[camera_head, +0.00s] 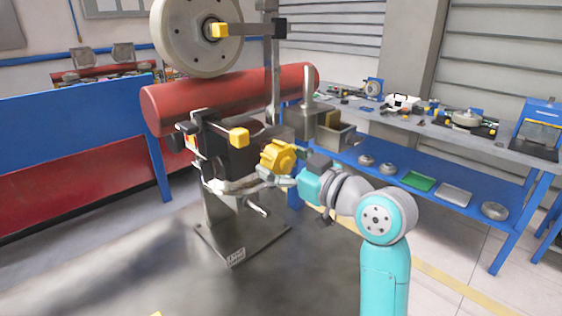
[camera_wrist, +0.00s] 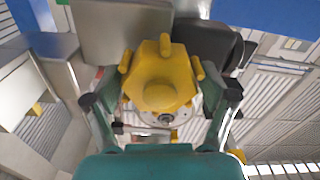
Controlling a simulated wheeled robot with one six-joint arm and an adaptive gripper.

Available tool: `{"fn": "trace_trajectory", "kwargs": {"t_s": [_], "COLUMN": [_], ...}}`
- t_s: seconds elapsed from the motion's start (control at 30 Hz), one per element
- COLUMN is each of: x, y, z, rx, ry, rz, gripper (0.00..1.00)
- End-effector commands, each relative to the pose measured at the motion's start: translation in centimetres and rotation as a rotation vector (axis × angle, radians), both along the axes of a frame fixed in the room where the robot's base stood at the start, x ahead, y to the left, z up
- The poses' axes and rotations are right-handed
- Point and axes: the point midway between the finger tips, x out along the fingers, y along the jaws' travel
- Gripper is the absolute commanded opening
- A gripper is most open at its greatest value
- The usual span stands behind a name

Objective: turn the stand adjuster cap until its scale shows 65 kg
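The yellow lobed adjuster cap (camera_head: 278,157) sits on the stand (camera_head: 228,212), beside the dark block in the head view. In the wrist view the cap (camera_wrist: 160,82) is in the middle, with a pale round collar and a small dark-centred fitting below it. My gripper (camera_head: 284,176) is close to the cap. I cannot see clear contact. No scale marks or kg value can be read in either view.
A red cylinder (camera_head: 215,97) and a large pale wheel (camera_head: 197,32) are above the stand. Another yellow knob (camera_head: 238,137) sticks out left of the cap. A blue-framed workbench (camera_head: 430,133) with parts stands at the right. The floor around the stand base is clear.

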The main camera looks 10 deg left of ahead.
Motion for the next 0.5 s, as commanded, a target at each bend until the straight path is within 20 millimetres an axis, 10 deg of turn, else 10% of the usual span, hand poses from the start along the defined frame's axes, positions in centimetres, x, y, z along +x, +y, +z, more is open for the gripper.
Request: {"fn": "trace_trajectory", "kwargs": {"t_s": [0.13,0.5], "x": [-0.01,-0.01], "y": [-0.01,0.01], "z": [0.0,0.0], "rx": [0.0,0.031], "ry": [0.0,0.04], "rz": [0.0,0.0], "gripper": [0.41,0.41]}}
